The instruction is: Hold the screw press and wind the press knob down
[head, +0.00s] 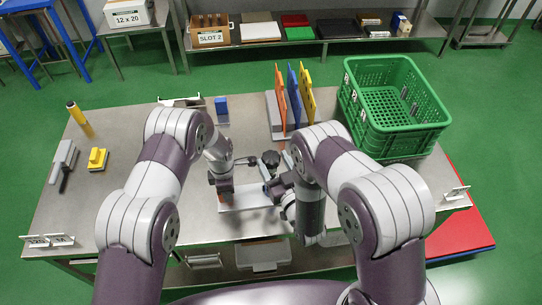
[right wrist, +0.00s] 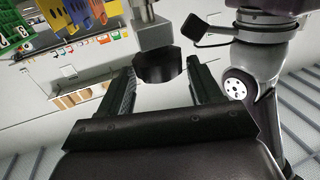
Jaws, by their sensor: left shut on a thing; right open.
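The screw press stands at the front middle of the steel table, with a pale base plate (head: 250,197) and a black press knob (head: 270,158). In the right wrist view the black knob (right wrist: 158,66) sits on a grey shaft. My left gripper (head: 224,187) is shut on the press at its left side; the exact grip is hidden. My right gripper (head: 274,185) is open beside the press, partly hidden by its arm. In the right wrist view its two fingers (right wrist: 161,88) stand apart on either side of the knob, with visible gaps.
A green crate (head: 416,127) stands at the right. Orange, blue and yellow upright panels (head: 293,92) stand behind the press. A blue block (head: 221,105) is at the back; a yellow block (head: 97,158) and a grey tool (head: 63,158) lie at the left. The table's left middle is clear.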

